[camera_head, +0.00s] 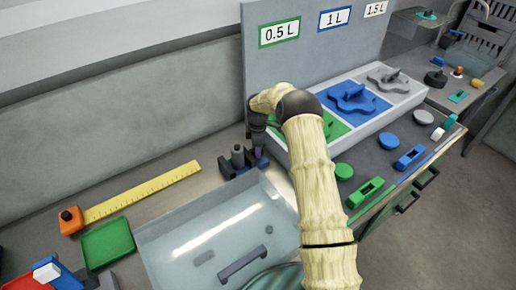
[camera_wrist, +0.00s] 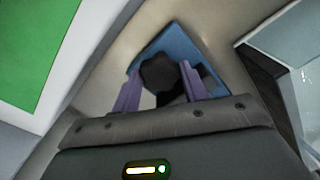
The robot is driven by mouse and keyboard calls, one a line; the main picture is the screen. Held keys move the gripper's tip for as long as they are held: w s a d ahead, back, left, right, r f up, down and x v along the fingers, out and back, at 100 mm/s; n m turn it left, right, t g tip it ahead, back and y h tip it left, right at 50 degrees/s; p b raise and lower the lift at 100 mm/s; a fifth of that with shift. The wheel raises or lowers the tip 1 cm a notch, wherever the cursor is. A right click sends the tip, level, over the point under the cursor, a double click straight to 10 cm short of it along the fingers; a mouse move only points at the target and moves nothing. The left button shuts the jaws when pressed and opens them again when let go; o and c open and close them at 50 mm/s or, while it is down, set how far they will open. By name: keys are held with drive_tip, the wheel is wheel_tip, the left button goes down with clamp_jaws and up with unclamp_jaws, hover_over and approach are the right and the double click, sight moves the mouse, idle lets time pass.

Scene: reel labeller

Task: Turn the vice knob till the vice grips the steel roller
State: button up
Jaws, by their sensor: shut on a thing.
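The vice (camera_head: 229,170) stands on the bench left of the size board, dark with a blue part. The steel roller (camera_head: 238,154) stands upright at it as a grey cylinder. Whether the jaws touch the roller is too small to tell. My gripper (camera_head: 258,142) points down at the vice's right side. In the wrist view, the dark vice knob (camera_wrist: 159,73) sits between the two purple fingers of my gripper (camera_wrist: 160,88), which is shut on it. The blue vice body (camera_wrist: 178,37) shows behind the knob. The roller cannot be made out there.
A clear-walled tray (camera_head: 165,232) lies close in front of the vice. A yellow ruler (camera_head: 140,192) and green tray (camera_head: 107,244) are at left. A sorting rack with a green section (camera_head: 335,132) and blue section (camera_head: 355,102) stands at right, near my arm.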

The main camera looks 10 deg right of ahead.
drive_tip(key=shift+w+r, duration=0.1)
drive_tip(key=o, duration=1)
wheel_tip(320, 180, up, 17)
drive_tip(key=b, duration=0.3)
drive_tip(key=shift+r, duration=0.2)
